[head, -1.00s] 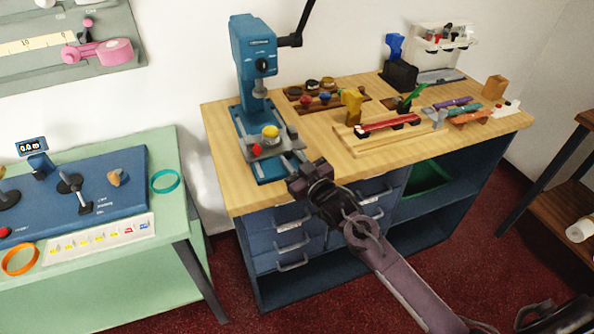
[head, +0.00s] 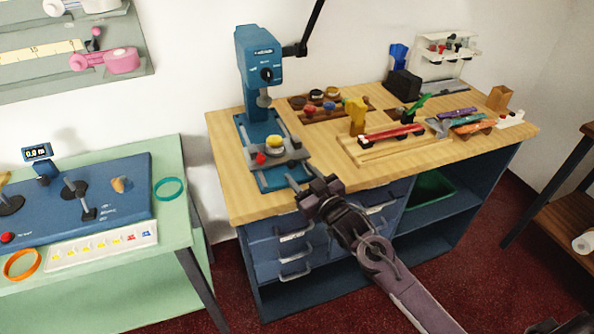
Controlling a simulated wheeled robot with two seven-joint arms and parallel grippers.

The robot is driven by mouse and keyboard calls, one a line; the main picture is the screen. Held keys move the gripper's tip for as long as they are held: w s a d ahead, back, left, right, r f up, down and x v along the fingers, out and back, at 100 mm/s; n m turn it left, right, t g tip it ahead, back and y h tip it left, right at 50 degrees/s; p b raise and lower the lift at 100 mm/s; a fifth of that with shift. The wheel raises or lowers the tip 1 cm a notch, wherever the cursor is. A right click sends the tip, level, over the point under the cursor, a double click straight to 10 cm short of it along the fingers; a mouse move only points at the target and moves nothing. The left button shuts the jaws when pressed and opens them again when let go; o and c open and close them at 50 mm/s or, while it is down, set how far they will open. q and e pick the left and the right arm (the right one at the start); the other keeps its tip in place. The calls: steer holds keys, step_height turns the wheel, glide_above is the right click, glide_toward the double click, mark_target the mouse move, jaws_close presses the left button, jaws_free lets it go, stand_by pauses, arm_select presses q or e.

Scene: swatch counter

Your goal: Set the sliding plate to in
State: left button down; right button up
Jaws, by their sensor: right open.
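The sliding plate (head: 290,153) is a grey plate on the blue base of the drill-press-like machine (head: 262,60). A yellow-topped round piece and a red knob (head: 260,158) sit on it. It lies on two light rails, with bare base (head: 272,182) showing in front of it and the machine's column behind it. My right gripper (head: 315,188) is open and empty, just right of the base's front end, near the table's front edge. I cannot tell whether it touches the rails. My left gripper is not in view.
A lever (head: 306,40) rises from the machine's right side. A wooden tray with a red-handled tool (head: 392,134) and a yellow block (head: 356,116) lies to the right. A green table with a blue control panel (head: 110,205) stands left, across a gap.

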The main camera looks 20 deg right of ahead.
steer(key=v, duration=0.5)
steer(key=shift+c, duration=0.3)
